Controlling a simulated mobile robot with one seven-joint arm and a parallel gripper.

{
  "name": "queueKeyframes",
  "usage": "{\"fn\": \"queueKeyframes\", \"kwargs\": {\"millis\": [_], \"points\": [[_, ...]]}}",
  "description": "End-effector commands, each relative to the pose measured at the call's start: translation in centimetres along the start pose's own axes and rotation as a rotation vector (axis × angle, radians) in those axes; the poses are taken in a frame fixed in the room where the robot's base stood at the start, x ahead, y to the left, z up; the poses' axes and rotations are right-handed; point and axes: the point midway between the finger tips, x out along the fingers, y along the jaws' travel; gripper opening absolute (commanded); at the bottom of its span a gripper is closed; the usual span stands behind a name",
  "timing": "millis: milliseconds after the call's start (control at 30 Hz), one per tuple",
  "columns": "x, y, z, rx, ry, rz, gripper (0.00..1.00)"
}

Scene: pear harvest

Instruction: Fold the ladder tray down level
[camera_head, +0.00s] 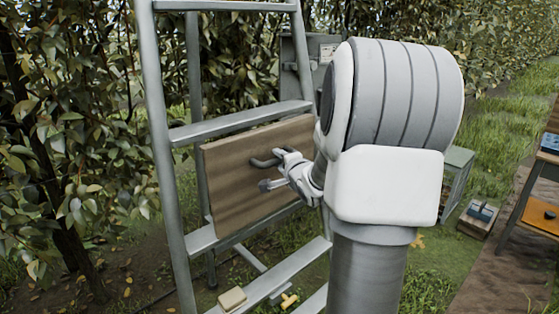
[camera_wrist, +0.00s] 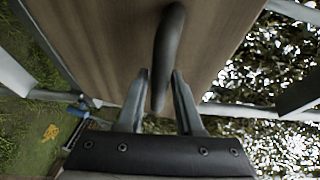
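The ladder tray (camera_head: 235,195) is a brown wooden board. It stands steeply, close to upright, between the rails of the grey metal ladder (camera_head: 160,130). A dark curved handle (camera_head: 262,163) sticks out from its face. My gripper (camera_head: 272,169) is at the handle, in front of the board. In the wrist view, the tray (camera_wrist: 95,45) fills the upper middle and the handle (camera_wrist: 168,50) runs down between my gripper's spread fingers (camera_wrist: 161,75). The fingers sit on either side of the handle, with no clear grip on it. My arm hides the ladder's right side.
A tan block (camera_head: 232,299) sits on a low ladder rung, near a yellow piece (camera_head: 289,300). Leafy trees (camera_head: 75,130) stand close on the left. At right are a grey box (camera_head: 456,165), a small crate (camera_head: 478,220) and a table with a blue item (camera_head: 550,142).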

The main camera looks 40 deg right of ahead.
Motion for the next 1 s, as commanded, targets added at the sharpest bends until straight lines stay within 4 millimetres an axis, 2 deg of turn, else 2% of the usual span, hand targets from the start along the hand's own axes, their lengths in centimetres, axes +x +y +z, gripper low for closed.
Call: {"fn": "queueKeyframes", "kwargs": {"millis": [33, 167, 1000], "points": [[0.01, 0.0, 0.01, 0.0, 0.0, 0.0, 0.24], [0.01, 0.0, 0.01, 0.0, 0.0, 0.0, 0.01], [0.02, -0.04, 0.03, 0.0, -0.001, -0.001, 0.0]]}}
